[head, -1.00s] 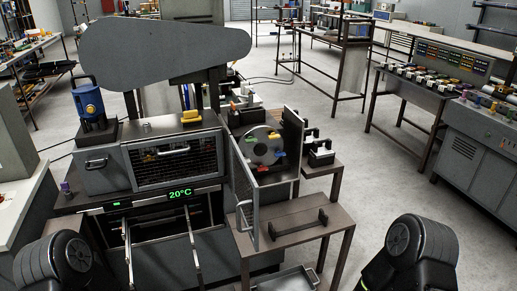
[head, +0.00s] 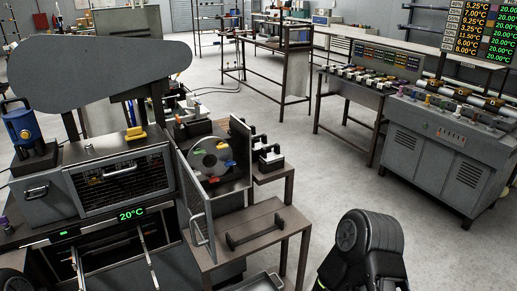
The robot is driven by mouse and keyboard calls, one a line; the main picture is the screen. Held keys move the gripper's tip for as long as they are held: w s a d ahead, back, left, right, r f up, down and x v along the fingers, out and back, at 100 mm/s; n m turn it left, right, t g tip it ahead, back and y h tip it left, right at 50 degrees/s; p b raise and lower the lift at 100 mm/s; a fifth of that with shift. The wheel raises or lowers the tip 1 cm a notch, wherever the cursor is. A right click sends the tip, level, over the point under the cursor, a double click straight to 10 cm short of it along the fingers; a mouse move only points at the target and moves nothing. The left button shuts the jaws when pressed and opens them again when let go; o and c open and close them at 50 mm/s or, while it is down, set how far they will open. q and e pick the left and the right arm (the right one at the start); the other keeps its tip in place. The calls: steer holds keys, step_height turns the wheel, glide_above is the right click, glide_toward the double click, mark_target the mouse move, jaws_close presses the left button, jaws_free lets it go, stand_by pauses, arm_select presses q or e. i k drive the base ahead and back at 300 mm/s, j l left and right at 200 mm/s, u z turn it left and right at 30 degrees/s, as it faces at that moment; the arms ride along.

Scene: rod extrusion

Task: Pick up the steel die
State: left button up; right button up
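I cannot tell for sure which thing is the steel die. A round grey disc (head: 211,158) with coloured tabs sits upright in the open housing of the machine, behind a mesh door (head: 198,205) that is swung open. Small dark blocks with handles (head: 271,158) stand on a side stand right of it. A row of small pale and dark parts (head: 362,78) lies on the bench at the back right. Links of my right arm show at the bottom right, and a bit of my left arm at the bottom left corner. Neither gripper's fingers are in view.
A low brown table (head: 270,216) with a dark bar handle stands in front of the machine. An open metal tray (head: 262,283) is below it. A grey control console (head: 450,145) stands at the right. Open floor (head: 310,170) lies between machine and console.

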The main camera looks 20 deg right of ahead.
mark_target(256, 147)
steer(key=i+l, duration=0.3)
steer(key=l, duration=0.3)
steer(key=i+l, duration=0.25)
steer(key=l, duration=0.3)
steer(key=i+l+u, duration=0.1)
steer(key=i+l, duration=0.2)
steer(key=l, duration=0.3)
steer(key=i+l, duration=0.25)
steer(key=l, duration=0.35)
steer(key=i+l+u, duration=0.1)
steer(key=i+l, duration=0.2)
steer(key=l, duration=0.3)
steer(key=i+l, duration=0.25)
steer(key=l, duration=0.35)
steer(key=i+l, duration=0.25)
steer(key=l, duration=0.35)
steer(key=i+l+u, duration=0.1)
steer(key=l, duration=0.55)
steer(key=i, duration=0.1)
